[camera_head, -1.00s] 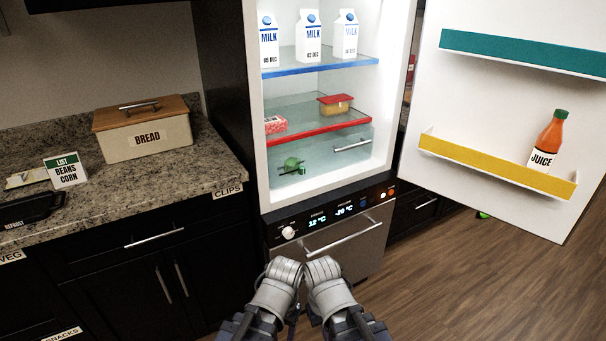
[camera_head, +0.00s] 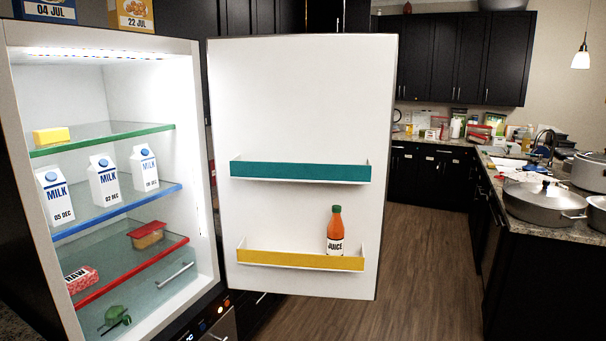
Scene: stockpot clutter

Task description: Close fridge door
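The fridge door (camera_head: 300,110) stands wide open to the right of the fridge (camera_head: 208,150), its white inner face turned toward me. A teal shelf (camera_head: 300,172) and a yellow shelf (camera_head: 290,260) are fixed to it. A juice bottle (camera_head: 335,232) stands upright on the yellow shelf. The lit fridge interior shows milk cartons (camera_head: 104,180), a yellow block (camera_head: 51,136), a raw meat pack (camera_head: 81,279), a red-lidded container (camera_head: 147,235) and a green item (camera_head: 114,318). Neither of my grippers shows in the view.
A counter (camera_head: 560,225) with a large pot (camera_head: 543,198) stands at the right. Dark cabinets (camera_head: 455,55) line the back. Wood floor (camera_head: 415,260) lies clear between the door and that counter. Boxes (camera_head: 132,15) sit above the fridge.

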